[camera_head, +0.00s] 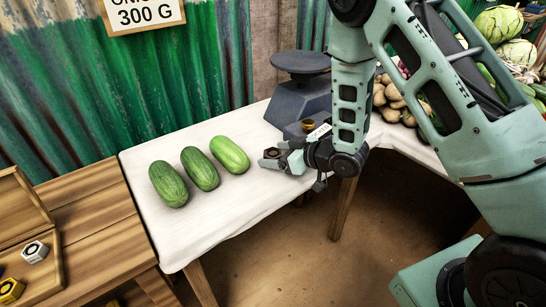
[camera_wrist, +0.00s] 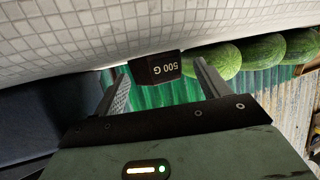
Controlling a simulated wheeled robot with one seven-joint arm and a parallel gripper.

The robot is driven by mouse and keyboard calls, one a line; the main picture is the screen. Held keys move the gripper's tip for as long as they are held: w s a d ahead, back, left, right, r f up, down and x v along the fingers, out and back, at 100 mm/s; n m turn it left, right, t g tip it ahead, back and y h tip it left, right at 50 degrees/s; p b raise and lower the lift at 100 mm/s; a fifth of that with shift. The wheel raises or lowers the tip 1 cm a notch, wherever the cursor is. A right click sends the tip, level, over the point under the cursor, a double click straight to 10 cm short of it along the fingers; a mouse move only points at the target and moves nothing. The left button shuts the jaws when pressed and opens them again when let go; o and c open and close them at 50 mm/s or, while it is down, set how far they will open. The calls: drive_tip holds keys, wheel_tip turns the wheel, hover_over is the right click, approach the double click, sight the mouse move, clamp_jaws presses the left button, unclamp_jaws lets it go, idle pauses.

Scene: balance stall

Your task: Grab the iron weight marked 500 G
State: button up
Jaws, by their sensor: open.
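The iron weight marked 500 G is a dark block (camera_wrist: 155,67). In the wrist view its label appears upside down, and it sits between the two fingers near their tips, with a gap on each side. My gripper (camera_wrist: 160,72) is open, and its fingers are spread on either side of the weight. In the head view my gripper (camera_head: 281,158) is low over the white-covered table, right of the green melons and in front of the scale. A small dark block at its tip there seems to be the weight, mostly hidden by the fingers.
Three green melons (camera_head: 200,168) lie left of my gripper. A dark scale (camera_head: 302,100) stands close behind it. A wooden tray (camera_head: 58,262) with hexagonal weights is at left. Potatoes (camera_head: 388,94) lie at right. White table cloth (camera_head: 235,200) is clear in front.

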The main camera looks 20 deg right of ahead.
drive_tip(key=shift+x, duration=0.85)
drive_tip(key=shift+d, duration=0.1)
drive_tip(key=c, duration=1.4)
drive_tip(key=shift+r, duration=0.1)
drive_tip(key=shift+c, duration=0.2)
drive_tip(key=shift+r, duration=0.1)
